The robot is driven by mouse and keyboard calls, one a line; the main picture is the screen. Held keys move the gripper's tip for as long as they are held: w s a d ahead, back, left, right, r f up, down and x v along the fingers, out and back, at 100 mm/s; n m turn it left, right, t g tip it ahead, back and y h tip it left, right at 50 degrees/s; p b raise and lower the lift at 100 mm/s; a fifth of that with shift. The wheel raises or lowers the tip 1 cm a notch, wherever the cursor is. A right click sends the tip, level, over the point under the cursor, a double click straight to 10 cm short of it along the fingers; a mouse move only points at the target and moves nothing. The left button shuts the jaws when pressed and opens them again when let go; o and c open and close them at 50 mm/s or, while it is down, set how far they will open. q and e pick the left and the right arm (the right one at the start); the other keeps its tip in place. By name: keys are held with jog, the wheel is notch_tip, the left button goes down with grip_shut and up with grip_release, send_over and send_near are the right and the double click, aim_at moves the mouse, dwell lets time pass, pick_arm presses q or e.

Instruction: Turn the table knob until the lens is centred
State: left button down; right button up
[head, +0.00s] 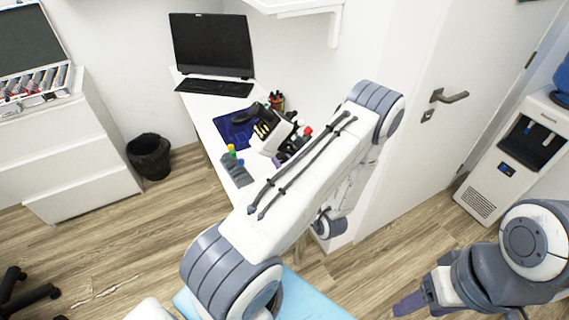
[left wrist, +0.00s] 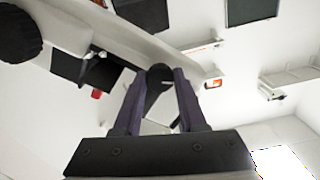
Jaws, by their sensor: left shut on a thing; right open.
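A black and white optical instrument (head: 270,130) stands on the narrow white table (head: 205,115), partly hidden by my left arm. In the left wrist view, my left gripper (left wrist: 159,95) is shut on a dark, round-ended part between its fingers, seemingly the table knob (left wrist: 158,77). The instrument's white body (left wrist: 145,45) runs close behind the fingers. In the head view the left fingers are mostly hidden behind the arm. The lens and its centring cannot be made out. My right gripper (head: 412,303) is open and empty, low at the right, far from the table.
A grey holder with coloured pieces (head: 236,168), a pen cup (head: 276,101), a keyboard (head: 214,88) and a monitor (head: 212,45) crowd the table. A black bin (head: 149,156) stands left, a water dispenser (head: 510,160) right. The floor between bin and table is clear.

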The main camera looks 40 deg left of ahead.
pick_arm(q)
jog(key=shift+c, duration=2.3)
grip_release()
jog(key=shift+d, duration=0.1)
jog(key=shift+s+d, duration=0.1)
jog(key=shift+d, duration=0.25)
jog(key=b+v, duration=0.3)
jog(key=v, duration=0.6)
jog(key=shift+s+d, duration=0.2)
jog(key=shift+d, duration=0.05)
